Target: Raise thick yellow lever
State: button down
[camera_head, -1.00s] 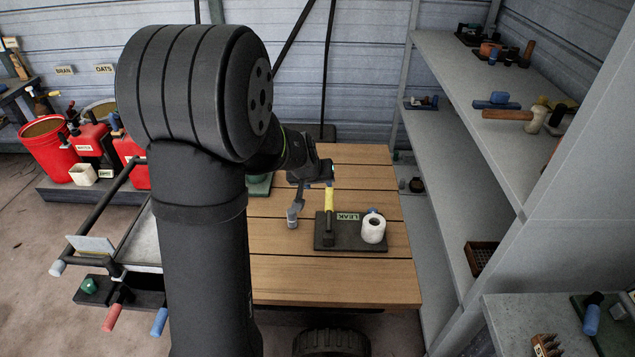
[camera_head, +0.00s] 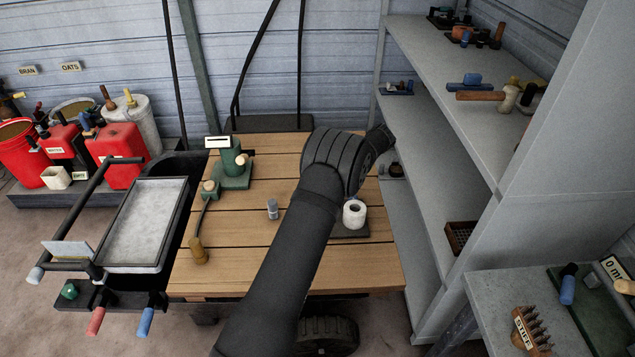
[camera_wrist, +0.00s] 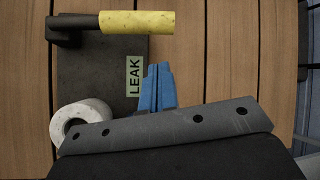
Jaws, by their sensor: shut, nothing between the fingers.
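The thick yellow lever (camera_wrist: 138,22) lies across the top of the wrist view, its dark pivot end at left. It is mounted on a black plate (camera_wrist: 85,80) with a green LEAK label (camera_wrist: 134,76). A white roll-shaped piece (camera_wrist: 82,122) stands at the plate's lower left and also shows in the head view (camera_head: 354,213). My gripper (camera_wrist: 158,68) shows as two blue fingertips close together, shut and empty, below the lever in the picture and apart from it. My arm hides the gripper and lever in the head view; the lever's angle is hard to judge.
The wooden table (camera_head: 240,256) has bare planks around the plate. A small grey post (camera_head: 272,209), a green device (camera_head: 233,170) and a brass-ended rod (camera_head: 199,251) stand left of my arm. Grey shelving (camera_head: 440,150) rises close on the right.

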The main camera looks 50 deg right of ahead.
jog(key=w+f+t+y, duration=0.1)
jog(key=w+a+f+m+t, duration=0.1)
jog(key=w+f, duration=0.1)
jog(key=w+a+f+t+y, duration=0.1)
jog(key=w, duration=0.1)
jog(key=shift+f+m+t+y, duration=0.3)
jog(key=shift+f+t, duration=0.1)
dwell(0.4)
jog(key=shift+s, duration=0.1)
notch_tip(320, 180, up, 6)
jog(key=s+a+n+t+h, duration=0.1)
jog(key=n, duration=0.1)
jog(key=shift+a+r, duration=0.15)
dwell(0.4)
jog(key=shift+s, duration=0.1)
